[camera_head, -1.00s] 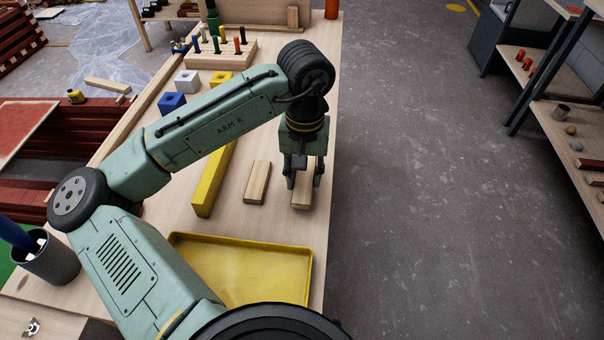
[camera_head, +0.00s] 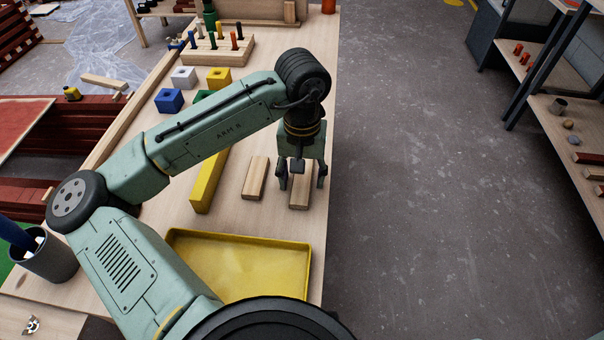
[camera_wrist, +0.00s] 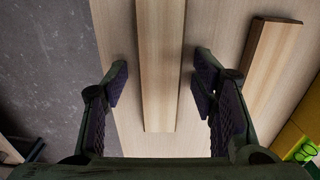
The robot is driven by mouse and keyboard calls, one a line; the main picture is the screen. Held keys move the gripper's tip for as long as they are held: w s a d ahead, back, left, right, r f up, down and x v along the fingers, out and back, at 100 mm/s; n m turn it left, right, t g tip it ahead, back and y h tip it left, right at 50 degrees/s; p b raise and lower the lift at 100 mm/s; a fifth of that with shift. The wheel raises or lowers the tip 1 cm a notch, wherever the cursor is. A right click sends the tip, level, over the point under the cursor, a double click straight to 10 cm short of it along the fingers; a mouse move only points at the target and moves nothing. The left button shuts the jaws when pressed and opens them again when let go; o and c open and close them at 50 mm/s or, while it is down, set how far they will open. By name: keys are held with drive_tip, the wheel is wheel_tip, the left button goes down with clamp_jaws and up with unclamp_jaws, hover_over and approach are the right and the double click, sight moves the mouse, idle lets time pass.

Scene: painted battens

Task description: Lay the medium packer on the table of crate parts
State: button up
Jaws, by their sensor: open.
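A pale wooden block (camera_head: 300,197) lies on the wooden table (camera_head: 232,217) near its right edge. I cannot tell for certain that it is the medium packer. My gripper (camera_head: 302,184) is open above and around this block, one finger on each side. In the wrist view the block (camera_wrist: 160,60) runs lengthwise between the spread fingers (camera_wrist: 158,95), with a gap on both sides. A second pale wooden block (camera_head: 256,178) lies just left of it, and it shows at the right in the wrist view (camera_wrist: 268,62).
A long yellow batten (camera_head: 209,182) lies left of the blocks. A yellow tray (camera_head: 240,238) sits in front. Blue (camera_head: 169,100), white and yellow blocks and a peg rack (camera_head: 218,52) stand farther back. The table's right edge drops to the floor; shelving (camera_head: 570,130) stands at right.

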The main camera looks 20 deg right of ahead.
sight(302, 180)
drive_tip(key=shift+r, duration=0.1)
wheel_tip(302, 180, up, 12)
drive_tip(key=b, duration=0.1)
idle(0.4)
drive_tip(key=shift+r, duration=0.1)
